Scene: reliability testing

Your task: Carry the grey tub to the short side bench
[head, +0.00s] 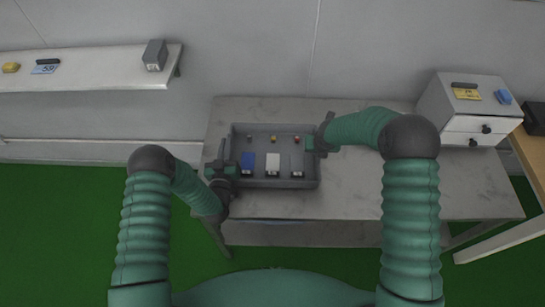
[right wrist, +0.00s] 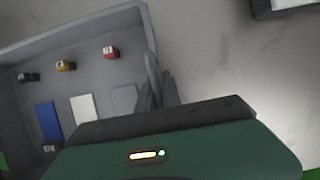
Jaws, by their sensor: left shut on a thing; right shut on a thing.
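The grey tub (head: 270,184) sits on the grey table (head: 370,190), and it fills the left of the right wrist view (right wrist: 110,25). Inside it are a blue, a white and a grey flat piece in a row, with small black, yellow and red items behind them. My left gripper (head: 228,170) is shut on the tub's left wall. My right gripper (head: 318,140) is shut on its right wall; its fingers show at that wall in the right wrist view (right wrist: 156,85). A wooden-edged bench (head: 529,155) stands at the right edge, partly out of view.
A white drawer box (head: 440,108) with yellow and blue items on top stands at the table's back right. A pale wall shelf (head: 105,70) at left holds a grey block (head: 154,54) and small items. The table right of the tub is clear; green floor (head: 60,220) lies in front.

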